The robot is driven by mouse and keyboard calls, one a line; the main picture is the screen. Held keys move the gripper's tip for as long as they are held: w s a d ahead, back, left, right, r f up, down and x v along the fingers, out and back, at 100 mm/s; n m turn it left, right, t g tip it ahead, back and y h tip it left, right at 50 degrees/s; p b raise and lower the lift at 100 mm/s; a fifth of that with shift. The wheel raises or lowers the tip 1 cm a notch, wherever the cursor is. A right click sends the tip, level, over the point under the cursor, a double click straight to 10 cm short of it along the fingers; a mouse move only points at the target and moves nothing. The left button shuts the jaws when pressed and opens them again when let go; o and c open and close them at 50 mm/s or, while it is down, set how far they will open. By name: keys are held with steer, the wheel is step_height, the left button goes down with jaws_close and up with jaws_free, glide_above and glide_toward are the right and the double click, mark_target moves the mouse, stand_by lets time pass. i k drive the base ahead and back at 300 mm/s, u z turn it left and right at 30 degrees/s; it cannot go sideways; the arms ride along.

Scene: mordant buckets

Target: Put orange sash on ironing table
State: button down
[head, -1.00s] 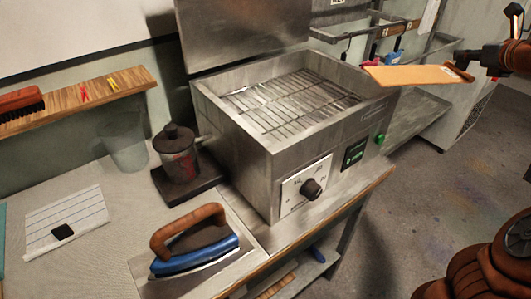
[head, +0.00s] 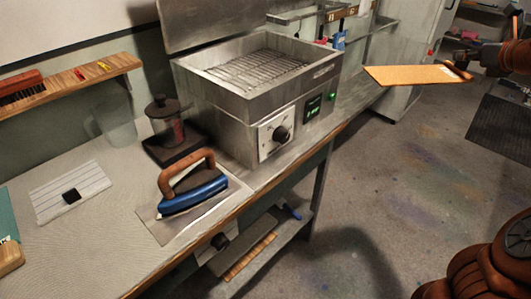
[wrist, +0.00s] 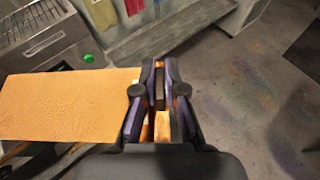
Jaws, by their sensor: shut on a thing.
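The orange sash (head: 415,75) is a flat, stiff-looking orange strip held out level in the air at the right of the head view. My gripper (head: 462,68) is shut on its right end. In the wrist view the sash (wrist: 70,105) stretches left from my gripper (wrist: 160,95), whose fingers close on its end. The ironing table (head: 110,240) has a pale cloth top and stands at lower left in the head view. The sash is to the right of the table, over the floor, apart from it.
A blue iron (head: 190,192) rests on a metal plate at the table's front edge. A steel heater box (head: 250,100) and a dark pot (head: 168,125) stand behind it. A white card (head: 70,192) lies at left. Bare tabletop shows between card and iron. Floor (head: 400,190) at right is clear.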

mark_target(60, 277)
steer(key=k, duration=0.6)
steer(key=u, duration=2.45)
steer(key=i, duration=0.5)
steer(key=z, duration=0.05)
